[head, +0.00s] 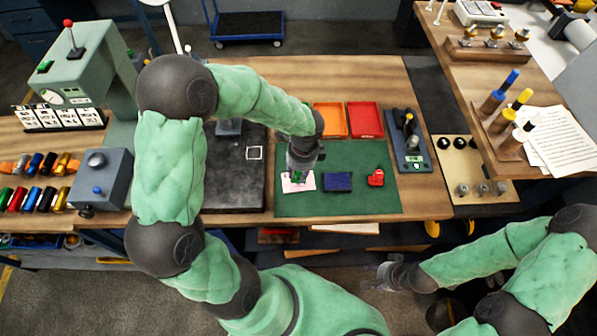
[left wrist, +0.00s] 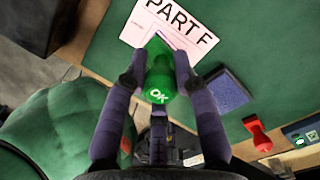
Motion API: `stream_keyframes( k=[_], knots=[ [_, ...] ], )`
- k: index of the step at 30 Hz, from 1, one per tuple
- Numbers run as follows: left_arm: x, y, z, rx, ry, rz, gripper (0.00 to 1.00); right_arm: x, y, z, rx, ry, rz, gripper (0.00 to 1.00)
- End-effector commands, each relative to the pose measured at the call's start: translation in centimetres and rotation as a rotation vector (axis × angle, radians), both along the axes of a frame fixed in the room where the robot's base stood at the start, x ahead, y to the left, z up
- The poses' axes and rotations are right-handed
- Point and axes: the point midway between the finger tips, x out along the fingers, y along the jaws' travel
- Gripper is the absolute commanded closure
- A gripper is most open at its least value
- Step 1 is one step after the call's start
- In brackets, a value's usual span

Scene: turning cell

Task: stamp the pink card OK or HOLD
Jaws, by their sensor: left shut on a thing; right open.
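The pink card (head: 298,182) lies on the green mat (head: 350,205). In the left wrist view the card (left wrist: 186,18) reads "PART F" and is partly covered. My left gripper (head: 297,176) is shut on the green OK stamp (left wrist: 160,80), which is over the card's lower part; whether it touches the card I cannot tell. The blue ink pad (head: 338,182) lies to the right of the card, and also shows in the left wrist view (left wrist: 228,92). The red stamp (head: 376,177) stands right of the pad. My right gripper (head: 388,273) is open and empty, in front of the table.
An orange tray (head: 330,120) and a red tray (head: 365,120) sit behind the mat. A grey device (head: 408,140) stands to the right. A dark plate (head: 235,180) lies left of the mat. The front part of the mat is clear.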

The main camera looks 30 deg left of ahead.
Motion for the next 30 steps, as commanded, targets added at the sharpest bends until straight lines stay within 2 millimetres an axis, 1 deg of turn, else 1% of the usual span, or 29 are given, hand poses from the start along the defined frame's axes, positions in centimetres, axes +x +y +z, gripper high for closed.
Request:
stream_keyframes(
  k=[1, 16, 30],
  knots=[
    [0.0, 0.0, 0.6, 0.000, -0.001, 0.000, 0.93, 0.0, 0.0, 0.6, 0.000, 0.000, 0.000, 0.55],
    [0.0, 0.0, 4.0, 0.000, -0.001, 0.000, 0.93, 0.0, 0.0, 3.4, 0.000, 0.000, 0.000, 0.55],
    [0.0, 0.0, 4.0, 0.000, -0.001, 0.000, 0.93, 0.0, 0.0, 3.4, 0.000, 0.000, 0.000, 0.55]
  ],
)
